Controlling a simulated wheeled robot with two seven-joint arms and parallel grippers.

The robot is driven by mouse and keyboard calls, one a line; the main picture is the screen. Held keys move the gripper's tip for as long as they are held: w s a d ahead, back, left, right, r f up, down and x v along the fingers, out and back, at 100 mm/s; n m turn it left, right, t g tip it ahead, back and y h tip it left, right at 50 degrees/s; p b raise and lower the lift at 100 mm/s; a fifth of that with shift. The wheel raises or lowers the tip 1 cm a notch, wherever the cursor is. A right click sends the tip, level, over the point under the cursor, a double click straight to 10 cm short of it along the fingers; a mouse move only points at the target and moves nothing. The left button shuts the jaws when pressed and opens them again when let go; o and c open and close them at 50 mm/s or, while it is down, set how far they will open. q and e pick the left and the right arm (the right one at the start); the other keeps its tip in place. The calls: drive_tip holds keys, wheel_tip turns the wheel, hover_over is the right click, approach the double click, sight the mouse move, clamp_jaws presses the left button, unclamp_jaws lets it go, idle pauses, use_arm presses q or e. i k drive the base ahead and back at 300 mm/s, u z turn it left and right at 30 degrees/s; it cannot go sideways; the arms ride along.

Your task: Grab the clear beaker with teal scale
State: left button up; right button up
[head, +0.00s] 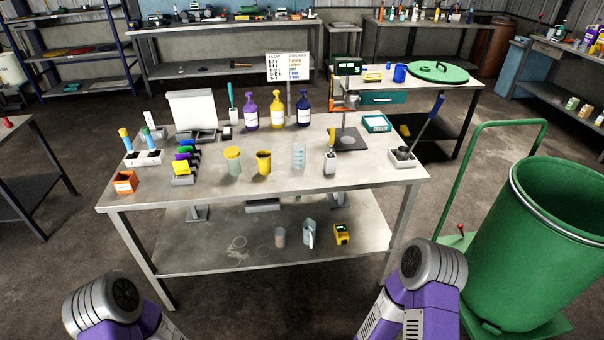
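A clear beaker with teal scale marks (298,156) stands upright on the front half of the metal table (330,190). A yellow cup (264,162) is to its left, and a white holder with a yellow-handled tool (330,162) is to its right. Nothing touches the beaker. Only purple and silver links of my two arms show at the bottom edge, well short of the table. Neither of my grippers is in view.
A jar with a yellow lid (232,161) stands left of the yellow cup. The disperser stand (347,110) rises behind the beaker, right of several pump bottles (277,112). A green drum (535,240) is at right.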

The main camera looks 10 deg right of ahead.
sight(299, 156)
drive_tip(key=u, duration=0.05)
drive_tip(key=k, duration=0.6)
drive_tip(key=z, duration=0.9)
drive_tip(key=i, duration=1.15)
drive_tip(key=u, duration=0.05)
